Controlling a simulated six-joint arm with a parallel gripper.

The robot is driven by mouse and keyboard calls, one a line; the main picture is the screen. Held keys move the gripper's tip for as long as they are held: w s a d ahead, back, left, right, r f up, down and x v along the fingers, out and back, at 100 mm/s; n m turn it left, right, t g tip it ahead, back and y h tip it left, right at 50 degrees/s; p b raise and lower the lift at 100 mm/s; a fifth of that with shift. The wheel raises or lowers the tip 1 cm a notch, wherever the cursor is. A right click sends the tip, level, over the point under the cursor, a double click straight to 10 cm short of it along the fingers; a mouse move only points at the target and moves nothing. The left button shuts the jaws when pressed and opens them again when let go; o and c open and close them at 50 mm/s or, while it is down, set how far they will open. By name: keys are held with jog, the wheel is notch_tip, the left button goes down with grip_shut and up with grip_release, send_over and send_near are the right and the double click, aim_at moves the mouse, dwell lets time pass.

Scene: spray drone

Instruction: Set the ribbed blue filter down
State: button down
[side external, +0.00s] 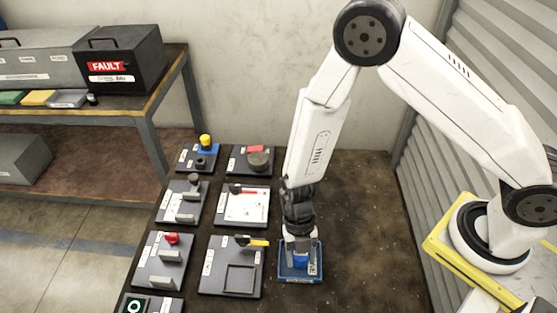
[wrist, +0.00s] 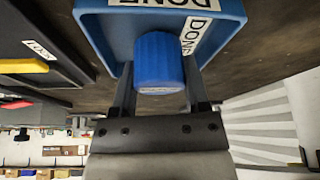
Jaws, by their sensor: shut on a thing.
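The ribbed blue filter (wrist: 158,58) is upright between the two fingers of my gripper (wrist: 160,74) in the wrist view. My gripper is shut on it. In the side external view my gripper (side external: 299,242) points down into a blue tray (side external: 301,279), with the filter (side external: 300,259) low inside the tray's walls. The tray (wrist: 226,36) carries DONE labels in the wrist view. I cannot tell whether the filter's underside touches the tray floor.
Dark panels with knobs, levers and labels stand left of the tray, the nearest with a yellow-handled lever and a square frame (side external: 240,279). The dark bench top (side external: 372,235) is clear to the right. A shelf with a FAULT box (side external: 118,62) stands at the back left.

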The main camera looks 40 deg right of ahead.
jog(key=shift+f, duration=0.25)
jog(key=shift+f, duration=0.1)
jog(key=shift+c, duration=1.8)
grip_release()
jog(key=v, duration=1.2)
